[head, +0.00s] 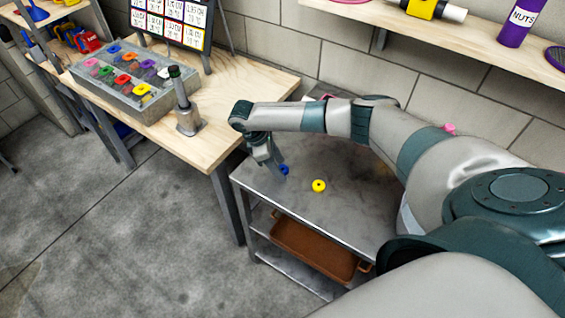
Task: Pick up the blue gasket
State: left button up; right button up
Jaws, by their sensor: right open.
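The blue gasket (284,169) is a small ring on the grey metal cart top (330,215), near its left edge. My right gripper (279,176) points down right at the gasket and partly covers it. Its jaws are open. I cannot tell whether the gasket lies between the fingers or just beside them. My left gripper is not in view.
A brown tray (314,250) sits on the cart's lower shelf. A wooden table (240,85) at left holds a grey box of coloured parts (124,78) and an upright tool (183,103).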

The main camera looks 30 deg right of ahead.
jog(key=c, duration=1.1)
jog(key=shift+r, duration=0.15)
jog(key=shift+r+b, duration=0.4)
jog(key=shift+r, duration=0.25)
notch_tip(320, 180, up, 2)
jog(key=shift+r+b, duration=0.25)
jog(key=shift+b, duration=0.35)
jog(key=s+d+r+b, duration=0.2)
jog(key=s+d+r, duration=0.5)
jog(key=s, duration=0.2)
jog(key=shift+s+b, duration=0.15)
jog(key=shift+b, duration=0.2)
